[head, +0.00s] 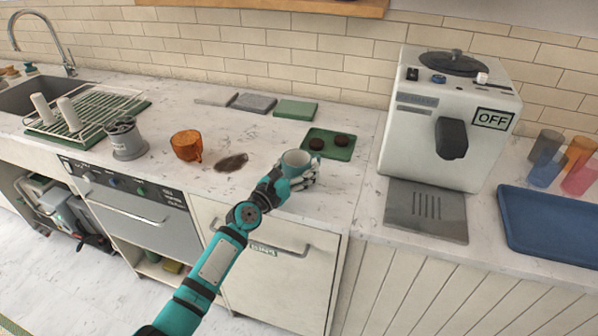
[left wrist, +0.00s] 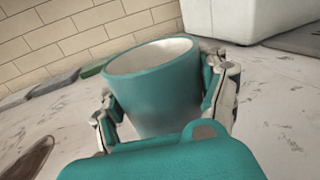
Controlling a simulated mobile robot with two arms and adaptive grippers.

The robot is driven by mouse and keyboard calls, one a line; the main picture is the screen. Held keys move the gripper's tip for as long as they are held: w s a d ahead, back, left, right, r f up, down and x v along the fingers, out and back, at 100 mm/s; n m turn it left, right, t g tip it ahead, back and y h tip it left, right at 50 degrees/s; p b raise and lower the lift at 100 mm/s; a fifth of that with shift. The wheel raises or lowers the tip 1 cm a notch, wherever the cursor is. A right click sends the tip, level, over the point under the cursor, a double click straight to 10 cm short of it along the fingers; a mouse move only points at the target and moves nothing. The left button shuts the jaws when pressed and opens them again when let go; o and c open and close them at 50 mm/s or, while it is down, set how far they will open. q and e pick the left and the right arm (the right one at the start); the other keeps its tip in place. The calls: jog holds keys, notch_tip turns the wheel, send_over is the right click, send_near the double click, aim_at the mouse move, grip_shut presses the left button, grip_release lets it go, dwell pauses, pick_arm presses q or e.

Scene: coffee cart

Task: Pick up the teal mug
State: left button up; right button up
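The teal mug (head: 295,160) is upright at the front of the counter, left of the coffee machine. In the left wrist view the mug (left wrist: 155,90) fills the middle, its pale inside facing up. My left gripper (head: 293,177) is at the mug, with one finger on each side. In the left wrist view the fingers of my left gripper (left wrist: 163,105) press against both sides of the mug. Its base is partly hidden, so I cannot tell whether it touches the counter. My right gripper is not in view.
An orange mug (head: 187,145) and a dark stain (head: 231,162) lie to the left. Behind the teal mug is a green tray (head: 340,152) with two dark cookies. The coffee machine (head: 450,120) and a blue tray (head: 550,225) stand right.

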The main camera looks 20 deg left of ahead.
pick_arm(q)
jog(key=c, duration=0.7)
jog(key=shift+r, duration=0.2)
jog(key=shift+r+p, duration=0.25)
jog(key=shift+p, duration=0.05)
notch_tip(320, 180, up, 3)
jog(key=shift+r+p, duration=0.15)
jog(key=shift+p, duration=0.8)
jog(key=s+r+m+h, duration=0.1)
jog(key=s+r, duration=0.1)
jog(key=s, duration=1.2)
jog(key=s+d+r+m+g+h+p, duration=0.1)
jog(key=s+r+h, duration=0.1)
jog(key=s, duration=1.1)
jog(key=shift+s+r+h, duration=0.3)
jog(key=shift+s+r, duration=0.05)
jog(key=shift+r, duration=0.3)
